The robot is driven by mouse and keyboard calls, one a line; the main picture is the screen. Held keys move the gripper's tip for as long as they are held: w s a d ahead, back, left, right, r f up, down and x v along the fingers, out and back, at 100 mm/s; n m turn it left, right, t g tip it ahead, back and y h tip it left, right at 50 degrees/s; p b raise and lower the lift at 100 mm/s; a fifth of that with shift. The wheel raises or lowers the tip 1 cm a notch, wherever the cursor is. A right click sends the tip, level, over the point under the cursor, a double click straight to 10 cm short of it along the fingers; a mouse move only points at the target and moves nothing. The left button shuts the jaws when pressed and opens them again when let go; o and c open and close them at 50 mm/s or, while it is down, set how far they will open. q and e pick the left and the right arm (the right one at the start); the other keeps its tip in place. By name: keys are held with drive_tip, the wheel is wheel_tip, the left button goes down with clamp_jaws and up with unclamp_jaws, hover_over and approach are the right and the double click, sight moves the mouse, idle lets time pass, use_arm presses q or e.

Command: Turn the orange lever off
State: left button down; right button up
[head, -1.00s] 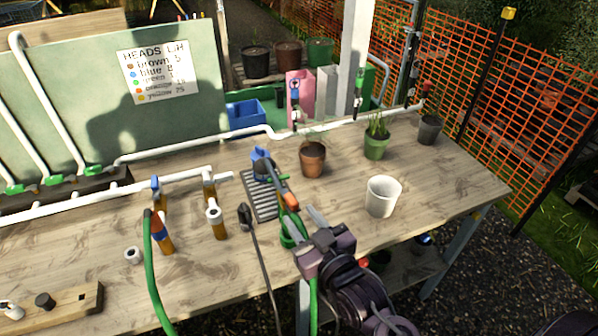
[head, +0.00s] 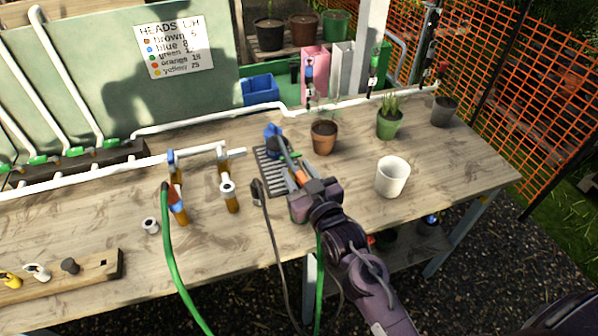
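An orange lever-like part (head: 300,177) shows on a slim piece that slopes down from a blue fitting (head: 274,140) over the dark slatted grate. My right gripper (head: 297,172) reaches in from the lower right with its fingers beside the orange part, one on either side as far as I can see. I cannot tell whether they touch it or are closed on it. The gripper body hides the lower end of the piece. My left gripper is out of view.
A brown pot (head: 324,138), a green pot with a plant (head: 390,124) and a white pot (head: 392,177) stand to the right. A white pipe (head: 215,123) runs behind. A green hose (head: 170,250) and a dark cable (head: 272,235) hang over the front edge.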

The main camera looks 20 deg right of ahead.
clamp_jaws()
drive_tip(key=shift+a+m+h, duration=0.1)
drive_tip(key=shift+m+h, duration=0.5)
drive_tip(key=shift+h, duration=0.3)
drive_tip(key=shift+o, duration=0.2)
unclamp_jaws()
drive_tip(key=shift+s, duration=0.1)
drive_tip(key=s+b, duration=0.2)
drive_tip(key=s, duration=0.5)
drive_tip(key=shift+s+d, duration=0.2)
drive_tip(key=shift+s, duration=0.15)
